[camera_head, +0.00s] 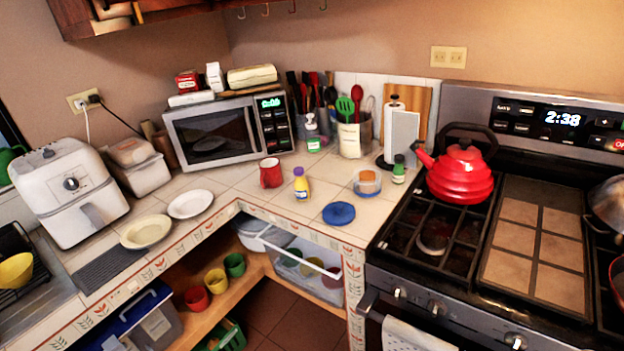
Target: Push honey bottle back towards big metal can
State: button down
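A small yellow bottle with a purplish cap (301,186) stands upright on the tiled counter near its front edge; it looks like the honey bottle, but its label is too small to read. Behind it and to the right, a grey metal can (365,128) holds utensils near the back wall, partly hidden by a white container (349,141). Open counter lies between the bottle and these containers. My gripper is not in view.
A red mug (270,173) stands left of the bottle. A blue lid (338,214) and a clear tub (367,182) lie to its right. A microwave (228,134) stands behind the mug.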

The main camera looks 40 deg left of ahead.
aim_at(302, 185)
jog(key=u, duration=0.05)
jog(key=i, duration=1.25)
jog(key=u, duration=1.05)
jog(key=i, duration=0.8)
jog(key=u, duration=0.5)
jog(key=k, duration=0.85)
jog(key=u, duration=0.15)
jog(key=i, duration=0.85)
jog(key=z, duration=0.05)
